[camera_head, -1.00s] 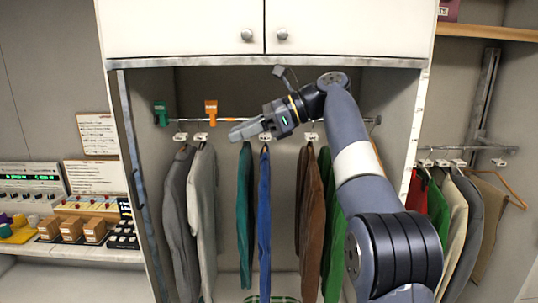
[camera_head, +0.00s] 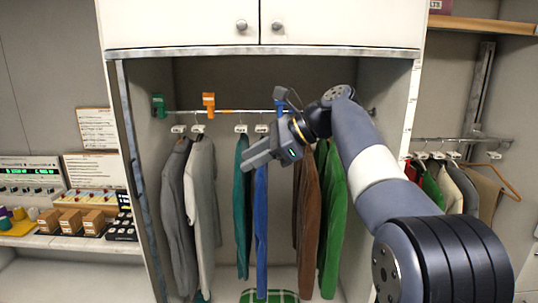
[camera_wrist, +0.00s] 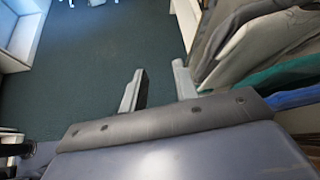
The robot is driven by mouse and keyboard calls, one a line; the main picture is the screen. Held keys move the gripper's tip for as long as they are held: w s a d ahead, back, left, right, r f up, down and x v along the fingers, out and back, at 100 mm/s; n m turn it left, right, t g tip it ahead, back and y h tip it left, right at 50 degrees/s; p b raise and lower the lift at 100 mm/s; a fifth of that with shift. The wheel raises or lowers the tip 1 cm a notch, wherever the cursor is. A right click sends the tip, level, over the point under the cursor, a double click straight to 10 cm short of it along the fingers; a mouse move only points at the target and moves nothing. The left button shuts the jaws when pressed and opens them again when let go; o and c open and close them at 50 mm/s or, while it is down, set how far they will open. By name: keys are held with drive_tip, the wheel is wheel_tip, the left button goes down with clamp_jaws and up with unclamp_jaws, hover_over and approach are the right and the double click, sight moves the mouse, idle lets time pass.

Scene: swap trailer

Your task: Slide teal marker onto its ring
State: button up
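The teal marker (camera_head: 158,105) is a small dark green-teal tag at the far left end of the hanging rail (camera_head: 240,112), by the left wall of the closet. My gripper (camera_head: 252,158) is in front of the rail, well right of the teal marker and apart from it, with its fingers pointing down and left before the teal and blue garments. In the wrist view my gripper (camera_wrist: 160,78) has its two fingers apart and nothing between them. I cannot make out which ring belongs to the teal marker. The wrist view does not show the marker.
An orange marker (camera_head: 209,104) and a blue marker (camera_head: 280,105) also sit on the rail. Grey garments (camera_head: 178,200), a teal garment (camera_head: 242,205) and brown and green ones hang below. Cabinet doors (camera_head: 180,22) close off the top. A cluttered counter (camera_head: 60,242) stands at left.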

drive_tip(key=s+d+f+n+h+b, duration=0.2)
drive_tip(key=s+f, duration=0.3)
drive_tip(key=f, duration=0.4)
drive_tip(key=s+d+f+n+h+b, duration=0.2)
drive_tip(key=s+d+f, duration=0.3)
drive_tip(key=f, duration=0.4)
drive_tip(key=s+d+f+n+t+h+b, duration=0.1)
drive_tip(key=s+d+f+n+h+b, duration=0.1)
drive_tip(key=s+f, duration=0.4)
wheel_tip(320, 180, down, 3)
drive_tip(key=shift+s+d+f+n+h, duration=0.1)
drive_tip(key=shift+s+d+n+h, duration=0.15)
drive_tip(key=shift+d+n+h, duration=0.4)
drive_tip(key=shift+d, duration=0.1)
